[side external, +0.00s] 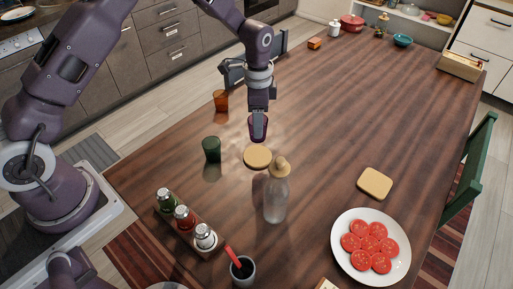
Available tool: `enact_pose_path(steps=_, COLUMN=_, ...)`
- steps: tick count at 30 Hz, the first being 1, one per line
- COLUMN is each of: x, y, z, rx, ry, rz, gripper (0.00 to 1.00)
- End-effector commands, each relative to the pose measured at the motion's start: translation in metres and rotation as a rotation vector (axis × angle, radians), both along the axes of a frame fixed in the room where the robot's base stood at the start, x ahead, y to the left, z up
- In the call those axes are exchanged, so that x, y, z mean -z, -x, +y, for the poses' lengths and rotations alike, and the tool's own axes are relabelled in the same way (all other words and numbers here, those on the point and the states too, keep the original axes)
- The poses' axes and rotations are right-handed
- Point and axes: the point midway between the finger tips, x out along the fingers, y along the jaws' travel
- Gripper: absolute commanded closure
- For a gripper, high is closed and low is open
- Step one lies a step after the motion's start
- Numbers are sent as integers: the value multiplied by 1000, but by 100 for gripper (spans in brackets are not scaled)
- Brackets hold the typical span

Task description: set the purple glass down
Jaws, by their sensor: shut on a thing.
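The purple glass (259,131) is at the end of my gripper (258,113), which points down over the wooden table. The gripper is shut on the glass, and the fingers hide part of it. The glass looks upright. I cannot tell from this view whether its base touches the table or hangs a little above it. A round tan coaster (257,158) lies just in front of the glass in the picture.
A corked glass bottle (275,198) stands close by in front of the coaster. A dark green glass (211,149) and an amber glass (221,101) stand to the left. A bottle caddy (190,226), a plate of tomato slices (342,246) and a square tan board (375,183) are nearer. The table's middle right is clear.

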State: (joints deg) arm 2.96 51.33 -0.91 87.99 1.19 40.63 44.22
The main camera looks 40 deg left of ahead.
Motion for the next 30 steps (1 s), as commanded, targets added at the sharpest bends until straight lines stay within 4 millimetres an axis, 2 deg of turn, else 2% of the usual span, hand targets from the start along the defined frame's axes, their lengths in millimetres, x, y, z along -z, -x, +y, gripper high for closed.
enact_pose_path(steps=1, x=14, y=1, z=0, rx=0, ry=-1, rz=5, gripper=95)
enact_pose_path(steps=3, x=28, y=1, z=1, rx=-1, ry=-1, rz=3, gripper=95)
enact_pose_path(steps=8, x=48, y=0, z=1, rx=0, ry=0, rz=3, gripper=95)
enact_pose_path(steps=12, x=74, y=0, z=0, rx=0, ry=1, rz=2, gripper=95)
enact_pose_path(steps=22, x=79, y=0, z=1, rx=0, ry=0, rz=0, gripper=95)
enact_pose_path(steps=23, x=80, y=0, z=1, rx=0, ry=0, rz=0, gripper=49)
enact_pose_path(steps=26, x=79, y=-1, z=1, rx=-1, ry=0, rz=0, gripper=30)
enact_pose_path(steps=30, x=79, y=-1, z=1, rx=-1, ry=0, rz=0, gripper=30)
